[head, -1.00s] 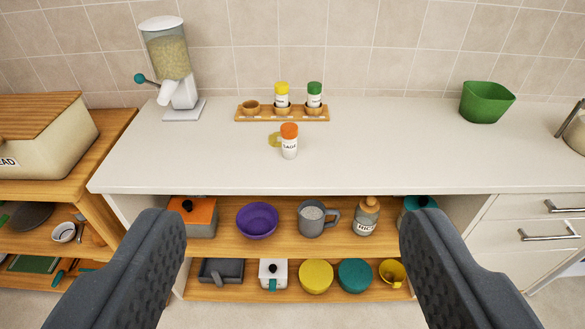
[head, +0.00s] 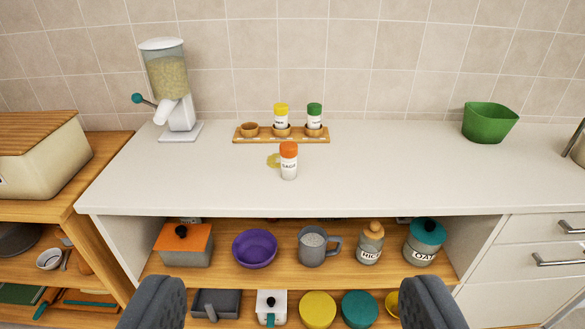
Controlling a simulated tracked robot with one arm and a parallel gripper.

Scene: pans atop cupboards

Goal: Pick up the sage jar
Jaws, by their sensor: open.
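The sage jar (head: 289,164) is a small white jar with an orange lid and a dark label. It stands upright on the white countertop (head: 400,175), in front of the spice rack (head: 282,139).
The rack holds a yellow-lidded jar (head: 281,116) and a green-lidded jar (head: 314,116); its left cup is empty. A grain dispenser (head: 172,85) stands back left, a green bin (head: 489,122) back right. Open shelves below hold a purple bowl (head: 255,248) and a grey mug (head: 313,247). Counter around the jar is clear.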

